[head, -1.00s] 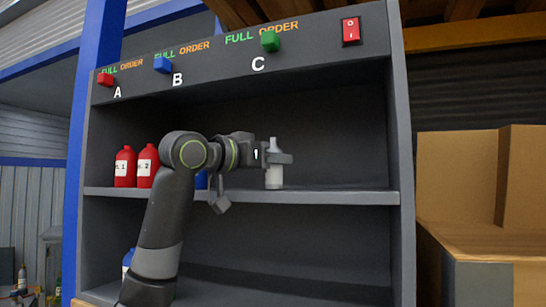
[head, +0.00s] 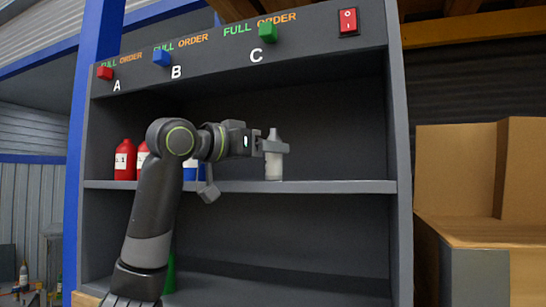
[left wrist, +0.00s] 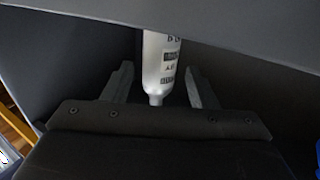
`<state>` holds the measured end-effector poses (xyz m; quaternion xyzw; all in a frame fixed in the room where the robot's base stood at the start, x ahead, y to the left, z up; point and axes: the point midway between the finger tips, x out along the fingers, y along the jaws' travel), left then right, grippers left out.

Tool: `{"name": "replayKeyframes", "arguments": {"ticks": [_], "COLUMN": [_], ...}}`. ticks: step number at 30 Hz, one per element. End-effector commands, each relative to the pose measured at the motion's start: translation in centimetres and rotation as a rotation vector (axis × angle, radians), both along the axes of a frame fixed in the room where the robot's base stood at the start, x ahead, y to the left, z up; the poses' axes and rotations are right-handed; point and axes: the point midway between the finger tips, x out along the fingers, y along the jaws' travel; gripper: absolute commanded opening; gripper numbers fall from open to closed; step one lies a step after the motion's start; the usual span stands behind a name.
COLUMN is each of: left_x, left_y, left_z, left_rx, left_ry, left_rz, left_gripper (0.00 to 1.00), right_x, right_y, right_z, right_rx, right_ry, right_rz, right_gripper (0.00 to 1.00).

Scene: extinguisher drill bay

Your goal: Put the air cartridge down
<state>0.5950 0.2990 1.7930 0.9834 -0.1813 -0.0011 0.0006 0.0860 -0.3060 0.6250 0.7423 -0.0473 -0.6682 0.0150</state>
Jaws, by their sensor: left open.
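The air cartridge, a pale grey-white bottle (head: 273,168) with a narrow neck, stands upright on the middle shelf (head: 320,187) under letter C. My left gripper (head: 275,147) is at its upper part, fingers on either side of it. In the left wrist view, the cartridge (left wrist: 160,62) with its dark printed label sits between the two spread fingers of the left gripper (left wrist: 159,78), with gaps at both sides. My right gripper does not show.
Red bottles (head: 125,160) stand at the left of the shelf, and a blue-and-white one (head: 193,170) is partly behind my arm. A green item (head: 170,274) stands below. Coloured blocks and a red switch (head: 348,21) line the header. Cardboard boxes (head: 455,180) are at right.

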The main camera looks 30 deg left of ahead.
Motion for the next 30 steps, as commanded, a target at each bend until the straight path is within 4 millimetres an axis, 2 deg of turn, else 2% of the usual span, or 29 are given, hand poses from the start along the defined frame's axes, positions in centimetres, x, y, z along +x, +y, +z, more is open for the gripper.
{"name": "replayKeyframes", "arguments": {"ticks": [1,3,9,13,18,30], "left_x": [-1.1,-2.5,-6.4,-8.1,-9.1,-9.2], "left_y": [0.5,1.1,2.5,3.1,3.5,3.5], "left_z": [-0.5,-0.5,-0.5,-0.3,-0.1,0.0], "left_rx": [0.002,0.002,0.001,0.000,0.001,0.001], "left_ry": [-0.005,-0.006,-0.005,-0.003,-0.001,0.000], "left_rz": [0.004,0.004,0.003,0.002,0.001,0.001], "left_gripper": [0.53,0.53,0.53,0.53,0.53,0.53], "right_x": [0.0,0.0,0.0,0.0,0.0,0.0], "right_y": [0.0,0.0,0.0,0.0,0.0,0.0], "right_z": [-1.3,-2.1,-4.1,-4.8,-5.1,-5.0], "right_rx": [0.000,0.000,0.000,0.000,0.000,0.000], "right_ry": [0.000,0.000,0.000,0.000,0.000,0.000], "right_rz": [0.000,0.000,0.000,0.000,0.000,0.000], "right_gripper": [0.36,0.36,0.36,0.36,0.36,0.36]}}
